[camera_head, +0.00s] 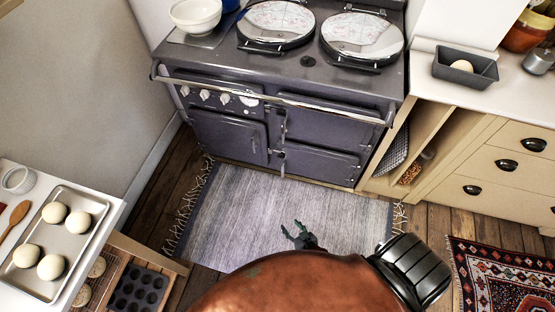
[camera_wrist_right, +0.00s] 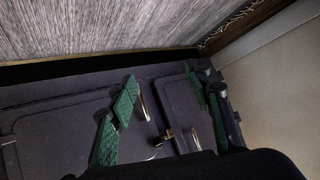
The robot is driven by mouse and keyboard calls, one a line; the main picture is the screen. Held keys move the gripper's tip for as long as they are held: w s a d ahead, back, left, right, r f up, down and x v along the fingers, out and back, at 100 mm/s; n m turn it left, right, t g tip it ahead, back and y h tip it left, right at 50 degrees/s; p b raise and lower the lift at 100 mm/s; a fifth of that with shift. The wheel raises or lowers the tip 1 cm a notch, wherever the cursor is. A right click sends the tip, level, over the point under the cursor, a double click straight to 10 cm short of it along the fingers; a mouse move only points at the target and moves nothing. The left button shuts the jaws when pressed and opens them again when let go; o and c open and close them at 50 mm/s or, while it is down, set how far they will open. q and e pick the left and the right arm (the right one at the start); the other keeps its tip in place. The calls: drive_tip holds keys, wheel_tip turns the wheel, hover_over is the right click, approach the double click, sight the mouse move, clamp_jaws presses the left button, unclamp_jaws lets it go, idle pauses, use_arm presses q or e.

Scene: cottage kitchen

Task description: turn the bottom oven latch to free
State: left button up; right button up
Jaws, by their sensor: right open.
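The dark grey range cooker (camera_head: 318,133) has a lower oven door (camera_head: 318,162) at its bottom right. The bottom oven latch (camera_head: 282,162) is a small metal handle at that door's left edge and looks roughly upright. Another latch (camera_head: 283,127) sits above it. My right gripper (camera_head: 294,231) is open and empty over the rug, in front of the cooker and apart from the latch. In the right wrist view, its green fingers (camera_wrist_right: 162,92) are spread before the oven front. A silver handle (camera_wrist_right: 143,106) shows between them; contact is not evident. My left gripper is out of view.
A grey rug (camera_head: 245,215) lies before the cooker. A towel rail (camera_head: 270,100) runs across the cooker's front above the doors. A counter with a tray of dough (camera_head: 75,245) stands at left; wooden drawers (camera_head: 490,170) stand at right.

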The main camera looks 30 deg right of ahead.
drive_tip(key=w+d+r+m+t+h+b, duration=0.1)
drive_tip(key=w+r+m+t+h+b, duration=0.1)
drive_tip(key=w, duration=0.5)
drive_tip(key=w+r+m+t+h+b, duration=0.1)
drive_tip(key=w+b, duration=0.2)
drive_tip(key=w, duration=0.5)
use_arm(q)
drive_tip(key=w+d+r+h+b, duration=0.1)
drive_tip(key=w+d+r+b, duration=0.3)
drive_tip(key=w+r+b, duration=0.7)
use_arm(e)
drive_tip(key=m+g+h+p, duration=0.2)
drive_tip(key=m+h, duration=0.8)
drive_tip(key=m, duration=0.2)
approach(281, 158)
drive_tip(key=x, duration=0.2)
drive_tip(key=b+x, duration=0.2)
drive_tip(key=x, duration=0.6)
drive_tip(key=shift+f+b, duration=0.2)
drive_tip(key=shift+b, duration=0.15)
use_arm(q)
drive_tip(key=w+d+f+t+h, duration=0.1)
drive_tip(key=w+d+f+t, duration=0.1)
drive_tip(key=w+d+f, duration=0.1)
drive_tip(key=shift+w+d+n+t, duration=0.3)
use_arm(e)
drive_tip(key=shift+a, duration=0.1)
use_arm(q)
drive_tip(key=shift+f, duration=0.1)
